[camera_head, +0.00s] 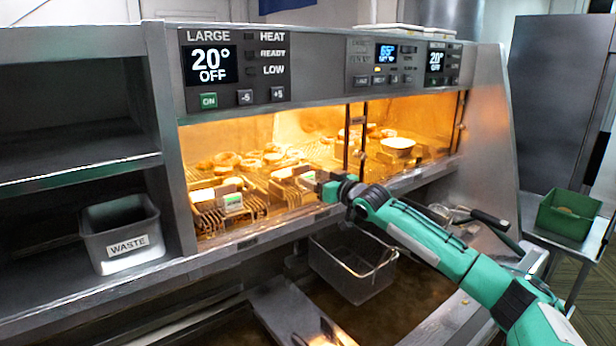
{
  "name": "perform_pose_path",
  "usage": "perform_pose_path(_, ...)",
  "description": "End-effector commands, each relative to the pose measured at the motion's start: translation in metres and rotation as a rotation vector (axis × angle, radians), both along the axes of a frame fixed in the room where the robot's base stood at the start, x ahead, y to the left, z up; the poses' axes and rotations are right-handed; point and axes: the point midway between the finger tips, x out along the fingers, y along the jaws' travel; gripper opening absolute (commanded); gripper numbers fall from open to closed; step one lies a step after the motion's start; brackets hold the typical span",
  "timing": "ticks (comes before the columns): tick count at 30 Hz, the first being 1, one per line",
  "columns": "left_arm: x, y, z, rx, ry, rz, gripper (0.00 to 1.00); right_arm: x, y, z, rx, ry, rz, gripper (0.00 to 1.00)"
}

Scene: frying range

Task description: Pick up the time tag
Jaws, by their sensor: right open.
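Small tags with white faces and green strips stand at the front of the wire racks in the lit warming cabinet. One time tag (233,202) is on the left rack, and another tag (308,178) is on the rack to its right. My right gripper (321,184) reaches in from the right on its teal arm. It is open at the cabinet's front opening, just right of the second tag in the picture. Its fingers are small and dark here, and I cannot tell whether they touch that tag. My left gripper is not in view.
The cabinet's control panel (270,70) overhangs the opening. Fried food and a pale bowl (398,146) are inside. A metal basket (352,268) hangs below my right arm. A grey waste bin (122,233) stands left, and a green crate (567,216) right.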

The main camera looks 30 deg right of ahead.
Motion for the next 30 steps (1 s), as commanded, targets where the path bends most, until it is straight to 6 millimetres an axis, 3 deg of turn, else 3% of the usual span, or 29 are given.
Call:
perform_pose_path(1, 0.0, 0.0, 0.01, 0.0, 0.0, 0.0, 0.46, 0.007, 0.002, 0.007, 0.001, 0.0, 0.0, 0.69)
perform_pose_path(6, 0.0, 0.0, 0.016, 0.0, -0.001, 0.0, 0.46, 0.023, 0.004, 0.003, 0.0, 0.0, 0.0, 0.69)
perform_pose_path(15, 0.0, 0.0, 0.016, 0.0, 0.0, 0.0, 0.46, 0.026, 0.005, 0.0, -0.001, 0.001, 0.0, 0.69)
perform_pose_path(22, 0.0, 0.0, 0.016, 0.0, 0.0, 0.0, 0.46, 0.026, 0.005, 0.001, -0.001, 0.001, 0.0, 0.24)
perform_pose_path(30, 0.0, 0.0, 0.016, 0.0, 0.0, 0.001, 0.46, 0.026, 0.005, 0.001, -0.001, 0.0, 0.0, 0.21)
